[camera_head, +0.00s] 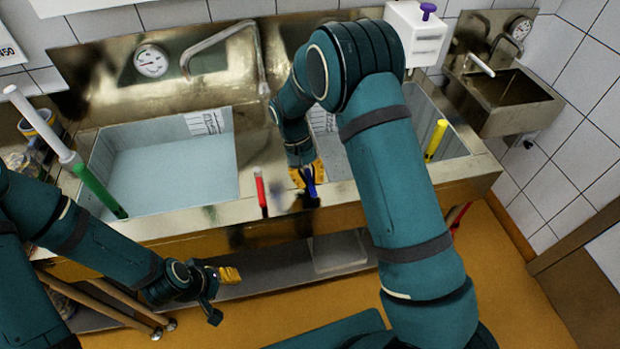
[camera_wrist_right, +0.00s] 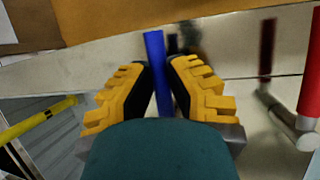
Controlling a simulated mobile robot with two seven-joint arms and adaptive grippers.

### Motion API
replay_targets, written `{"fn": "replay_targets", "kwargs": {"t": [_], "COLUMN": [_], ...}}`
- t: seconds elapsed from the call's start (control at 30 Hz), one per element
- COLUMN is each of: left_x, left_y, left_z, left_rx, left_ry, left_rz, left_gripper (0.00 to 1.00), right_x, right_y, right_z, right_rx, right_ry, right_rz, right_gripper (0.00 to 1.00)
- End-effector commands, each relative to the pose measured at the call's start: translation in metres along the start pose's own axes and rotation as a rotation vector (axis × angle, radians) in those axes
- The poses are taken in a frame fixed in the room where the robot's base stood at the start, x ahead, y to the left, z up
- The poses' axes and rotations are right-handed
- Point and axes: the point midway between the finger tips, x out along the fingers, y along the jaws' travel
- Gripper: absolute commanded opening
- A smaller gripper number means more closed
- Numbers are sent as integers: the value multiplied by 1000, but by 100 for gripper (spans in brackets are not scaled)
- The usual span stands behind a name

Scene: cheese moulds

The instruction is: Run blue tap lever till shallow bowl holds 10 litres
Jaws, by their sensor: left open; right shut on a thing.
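The blue tap lever (camera_head: 311,182) stands at the front edge of the steel sink unit. My right gripper (camera_head: 304,176) is shut on it; in the right wrist view the blue lever (camera_wrist_right: 155,62) stands between the yellow-padded fingers (camera_wrist_right: 160,75). Two bowls are in the head view: the left bowl (camera_head: 170,170) has a pale, water-like flat surface and a marked scale plate (camera_head: 205,122). The right bowl (camera_head: 330,142) is largely hidden by my right arm, so its level is unclear. I cannot tell which is the shallow bowl. My left gripper (camera_head: 222,292) is open and empty, in front of the sink.
A red lever (camera_head: 261,192) stands left of the blue one. A yellow stick (camera_head: 436,140) leans in the right bowl, a green-and-white stick (camera_head: 95,185) in the left bowl. A dial (camera_head: 151,61) is on the backsplash. A small basin (camera_head: 487,112) is at right.

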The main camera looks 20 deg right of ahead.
Motion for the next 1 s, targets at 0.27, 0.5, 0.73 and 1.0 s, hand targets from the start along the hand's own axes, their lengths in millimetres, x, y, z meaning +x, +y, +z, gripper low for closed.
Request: {"fn": "replay_targets", "kwargs": {"t": [0.27,0.5,0.73,1.0], "left_x": [0,0,0,0], "left_y": [0,0,0,0], "left_z": [0,0,0,0], "left_rx": [0,0,0,0], "left_ry": [0,0,0,0], "left_rz": [0,0,0,0], "left_gripper": [54,54,54,54], "right_x": [3,1,-17,-72], "right_y": [-1,-1,-1,-1], "right_z": [1,1,0,0], "right_rx": [-3,-2,-2,-2], "right_ry": [-7,-2,2,3], "right_rz": [1,0,-1,-1], "right_gripper": [48,48,48,48]}}
